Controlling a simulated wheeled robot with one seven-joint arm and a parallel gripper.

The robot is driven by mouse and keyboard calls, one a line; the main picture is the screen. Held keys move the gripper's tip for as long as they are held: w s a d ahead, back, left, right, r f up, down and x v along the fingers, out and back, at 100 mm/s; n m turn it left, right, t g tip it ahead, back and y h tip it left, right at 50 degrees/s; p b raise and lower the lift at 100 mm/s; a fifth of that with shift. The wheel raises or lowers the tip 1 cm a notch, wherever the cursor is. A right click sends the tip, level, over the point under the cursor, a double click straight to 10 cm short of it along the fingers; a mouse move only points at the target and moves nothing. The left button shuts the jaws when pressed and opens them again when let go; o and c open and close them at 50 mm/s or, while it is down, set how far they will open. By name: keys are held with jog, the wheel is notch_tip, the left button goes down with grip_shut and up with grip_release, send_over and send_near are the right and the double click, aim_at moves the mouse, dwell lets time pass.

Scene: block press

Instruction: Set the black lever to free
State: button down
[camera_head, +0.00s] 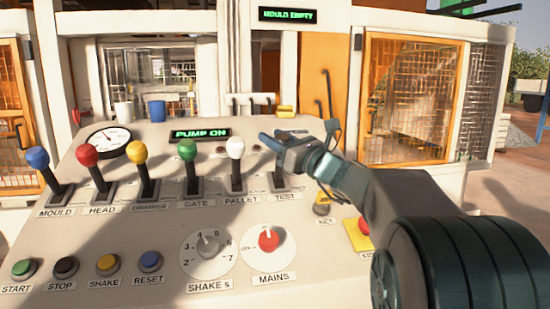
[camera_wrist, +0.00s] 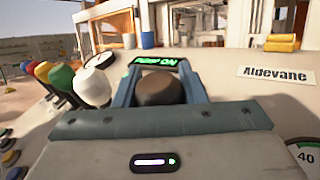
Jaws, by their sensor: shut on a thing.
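The black lever's knob (camera_wrist: 158,90) sits between the two fingers of my gripper (camera_wrist: 157,76) in the wrist view, and the fingers are shut on it. In the head view my gripper (camera_head: 277,140) is over the rightmost lever place, labelled TEST (camera_head: 285,197). There the knob is hidden behind the gripper, and only the lower part of the black lever (camera_head: 279,179) shows. I can read no "free" mark, so I cannot tell which setting the lever is at.
The white-knobbed PALLET lever (camera_head: 235,150) stands just left of my gripper, then the green GATE lever (camera_head: 188,152) and the yellow, red and blue levers. A key switch (camera_head: 322,205) and the red MAINS knob (camera_head: 268,240) lie nearer. A display (camera_head: 200,134) reads PUMP ON.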

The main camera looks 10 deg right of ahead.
jog(key=s+f+n+t+y+b, duration=0.1)
jog(key=s+f+n+y+b, duration=0.2)
jog(key=b, duration=0.9)
jog(key=shift+s, duration=1.2)
jog(key=shift+f, duration=0.1)
jog(key=c, duration=0.9)
grip_release()
jog(key=shift+s, duration=0.2)
jog(key=b+v, duration=0.1)
jog(key=v, duration=1.2)
jog(key=shift+s+d+f+b, duration=0.15)
jog(key=shift+d+f+b, duration=0.05)
jog(key=shift+f+b, duration=0.1)
